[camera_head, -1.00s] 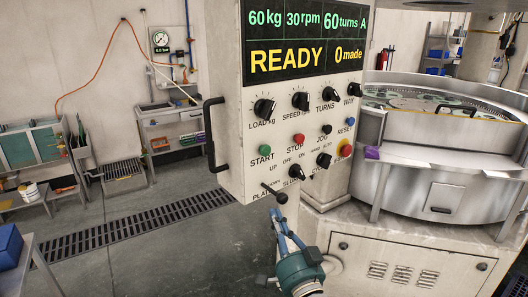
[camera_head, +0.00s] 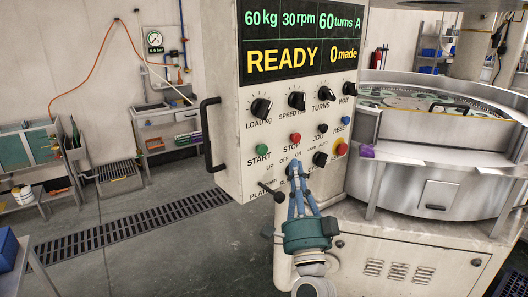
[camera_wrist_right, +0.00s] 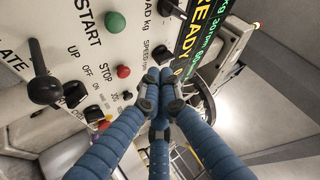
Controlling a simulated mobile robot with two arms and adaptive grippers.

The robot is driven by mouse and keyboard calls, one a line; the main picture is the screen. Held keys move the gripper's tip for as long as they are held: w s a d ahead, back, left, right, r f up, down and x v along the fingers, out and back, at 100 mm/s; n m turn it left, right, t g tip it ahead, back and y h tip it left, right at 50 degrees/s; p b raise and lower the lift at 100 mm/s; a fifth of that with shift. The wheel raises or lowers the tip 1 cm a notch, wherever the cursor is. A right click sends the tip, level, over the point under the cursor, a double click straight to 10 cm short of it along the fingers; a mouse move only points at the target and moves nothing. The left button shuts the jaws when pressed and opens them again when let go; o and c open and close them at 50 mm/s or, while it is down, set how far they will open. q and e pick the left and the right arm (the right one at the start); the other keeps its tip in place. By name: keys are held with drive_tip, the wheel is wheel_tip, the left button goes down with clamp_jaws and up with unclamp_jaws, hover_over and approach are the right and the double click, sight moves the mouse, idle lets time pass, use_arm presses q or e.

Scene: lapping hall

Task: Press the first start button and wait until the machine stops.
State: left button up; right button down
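The control panel (camera_head: 225,120) fills the middle of the head view. Its display (camera_head: 300,45) reads 60 kg, 30 rpm, 60 turns A, READY and 0 made. The green START button (camera_head: 262,151) sits at the panel's lower left; it also shows in the right wrist view (camera_wrist_right: 115,22). The red STOP button (camera_head: 295,138) is right of it. My right gripper (camera_head: 294,180), with blue fingers, is in front of the panel's lower part, below STOP and right of START. In the right wrist view its fingertips (camera_wrist_right: 158,77) meet, holding nothing. My left gripper is not in view.
A black lever (camera_head: 270,190) sticks out under START, close to my right fingers. Several knobs (camera_head: 297,100) cross the panel. A black handle (camera_head: 207,135) is on its left side. The round lapping machine (camera_head: 440,165) stands right. The floor at left is open.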

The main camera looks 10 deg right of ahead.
sight(261, 149)
drive_tip(key=w+a, duration=0.1)
drive_tip(key=w, duration=0.1)
drive_tip(key=w+a+b, duration=0.1)
drive_tip(key=w, duration=0.1)
drive_tip(key=w+a+b, duration=0.1)
drive_tip(key=w, duration=0.1)
drive_tip(key=shift+f, duration=0.1)
drive_tip(key=shift+w+a, duration=0.35)
drive_tip(key=shift+w, duration=0.4)
idle(0.8)
drive_tip(key=shift+w+a+b, duration=0.2)
drive_tip(key=shift+w+b, duration=0.1)
drive_tip(key=shift+w, duration=0.1)
